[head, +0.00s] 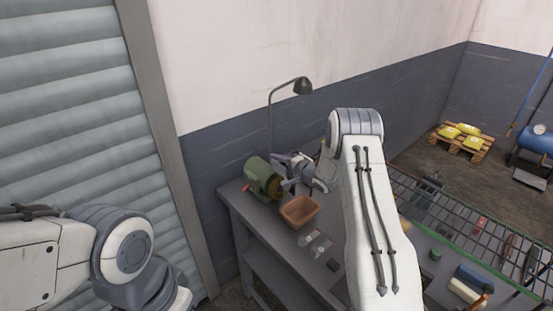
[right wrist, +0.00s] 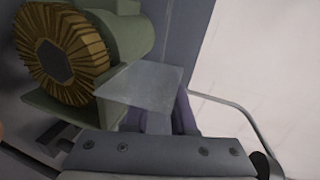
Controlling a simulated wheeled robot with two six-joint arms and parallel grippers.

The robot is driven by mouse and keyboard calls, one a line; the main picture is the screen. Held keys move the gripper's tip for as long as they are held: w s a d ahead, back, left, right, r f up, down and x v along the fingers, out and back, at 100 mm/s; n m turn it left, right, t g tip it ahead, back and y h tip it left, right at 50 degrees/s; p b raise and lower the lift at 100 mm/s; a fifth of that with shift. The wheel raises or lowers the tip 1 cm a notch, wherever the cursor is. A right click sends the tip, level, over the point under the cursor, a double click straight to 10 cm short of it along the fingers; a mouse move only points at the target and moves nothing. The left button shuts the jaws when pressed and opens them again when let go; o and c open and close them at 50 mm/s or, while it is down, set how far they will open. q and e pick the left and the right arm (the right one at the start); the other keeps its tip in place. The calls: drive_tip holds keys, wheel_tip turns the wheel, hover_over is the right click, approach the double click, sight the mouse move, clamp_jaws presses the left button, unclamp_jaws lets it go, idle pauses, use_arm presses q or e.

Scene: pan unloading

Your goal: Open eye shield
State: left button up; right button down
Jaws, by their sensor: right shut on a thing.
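The bench grinder (head: 262,178) has a green body and stands at the far end of the grey workbench. In the right wrist view its bronze wire wheel (right wrist: 62,60) fills the upper left. The eye shield (right wrist: 145,84) is a clear, pale plate beside the wheel, tilted out from the green housing. My right gripper (head: 300,164) is at the grinder's right side. In the right wrist view its fingers (right wrist: 160,118) are shut on the shield's near edge; the exact contact is partly hidden. My left arm shows at the lower left, but its gripper is out of view.
A brown tray (head: 299,211) sits in front of the grinder, with small clear pieces (head: 315,243) nearby. A desk lamp (head: 302,86) rises behind. A wire-mesh barrier (head: 450,208) and a pallet with yellow bags (head: 460,143) are to the right.

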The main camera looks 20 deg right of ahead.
drive_tip(key=shift+d+f+m, duration=0.1)
drive_tip(key=shift+d+m, duration=0.1)
drive_tip(key=shift+m, duration=0.1)
idle(0.4)
drive_tip(key=c, duration=0.7)
unclamp_jaws()
drive_tip(key=shift+c, duration=0.2)
